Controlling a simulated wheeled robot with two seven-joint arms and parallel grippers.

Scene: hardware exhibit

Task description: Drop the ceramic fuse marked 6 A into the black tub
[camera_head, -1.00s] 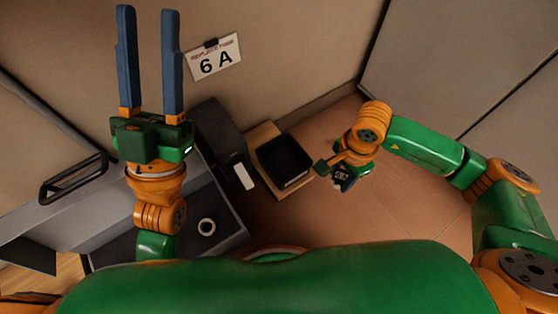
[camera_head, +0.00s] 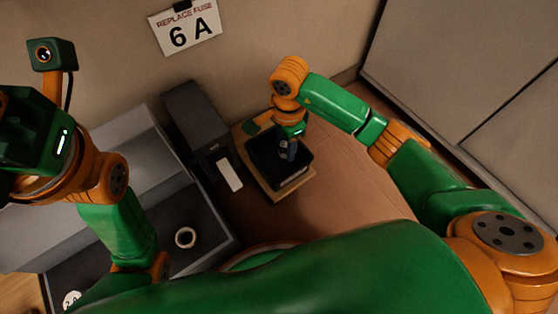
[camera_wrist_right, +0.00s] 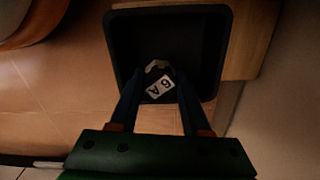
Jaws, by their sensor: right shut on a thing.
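My right gripper (camera_head: 287,150) points down over the black tub (camera_head: 264,168). In the right wrist view, the right gripper (camera_wrist_right: 159,86) is shut on a small pale ceramic fuse (camera_wrist_right: 160,88) whose white label reads 6 A. Behind the fuse, the inside of the black tub (camera_wrist_right: 122,45) fills the upper middle of that view. Whether the fuse is above or below the rim, I cannot tell. My left gripper (camera_head: 35,130) is at the left edge of the head view, with its fingers out of sight.
A sign (camera_head: 187,27) on the wall reads "Replace fuse 6 A". The tub stands on a wooden block (camera_head: 282,196). A dark grey box (camera_head: 197,115) stands left of it. A grey tray (camera_head: 215,222) holds a white ring-like piece (camera_head: 185,237) and a round piece labelled 2 A (camera_head: 72,300).

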